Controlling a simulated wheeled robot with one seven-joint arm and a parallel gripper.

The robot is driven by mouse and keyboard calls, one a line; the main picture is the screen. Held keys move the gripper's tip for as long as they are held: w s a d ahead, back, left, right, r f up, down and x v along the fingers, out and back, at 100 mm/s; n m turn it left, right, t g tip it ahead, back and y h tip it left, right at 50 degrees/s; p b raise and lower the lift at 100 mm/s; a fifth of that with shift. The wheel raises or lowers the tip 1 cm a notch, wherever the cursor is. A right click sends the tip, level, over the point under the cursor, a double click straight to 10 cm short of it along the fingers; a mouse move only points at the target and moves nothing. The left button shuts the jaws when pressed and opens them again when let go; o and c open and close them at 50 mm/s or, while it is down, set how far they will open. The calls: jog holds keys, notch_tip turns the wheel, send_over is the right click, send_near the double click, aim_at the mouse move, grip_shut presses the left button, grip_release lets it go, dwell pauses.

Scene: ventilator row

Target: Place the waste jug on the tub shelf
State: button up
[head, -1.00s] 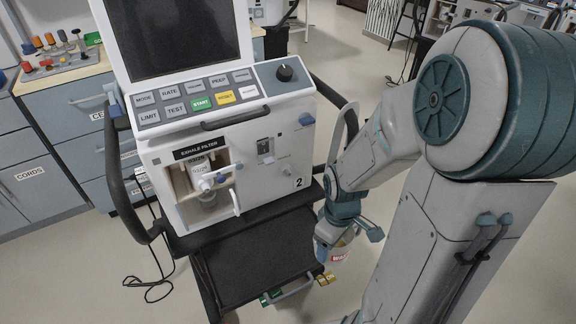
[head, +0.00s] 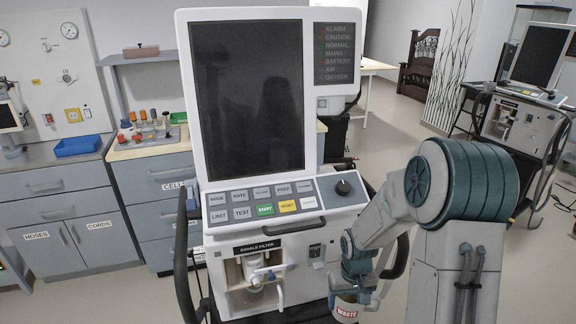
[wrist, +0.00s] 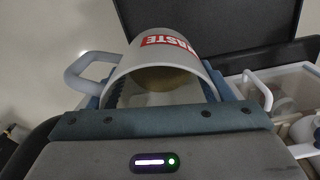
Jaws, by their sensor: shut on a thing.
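The waste jug (head: 347,309) is white with a red WASTE label and shows at the bottom of the head view, by the ventilator's lower right side. It also shows in the wrist view (wrist: 205,62), with its rim toward the camera, its handle at the left and something yellowish-brown inside. My gripper (head: 356,287) is shut on the jug. I cannot tell which surface is the tub shelf. A blue tub (head: 77,145) sits on the counter at the left, and a grey wall shelf (head: 140,56) is at the back.
The ventilator (head: 290,210) stands close, left of my arm, with its exhale filter bay (head: 255,280) open; that bay shows at right in the wrist view (wrist: 275,90). Bottles stand on the counter behind. Another ventilator (head: 520,125) is at right. Floor (head: 400,135) shows between them.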

jog(key=shift+w+a+m+p, duration=0.3)
jog(key=shift+w, duration=0.4)
jog(key=shift+w+a+m+p, duration=0.25)
jog(key=shift+w+m+p, duration=0.05)
jog(key=shift+w, duration=0.35)
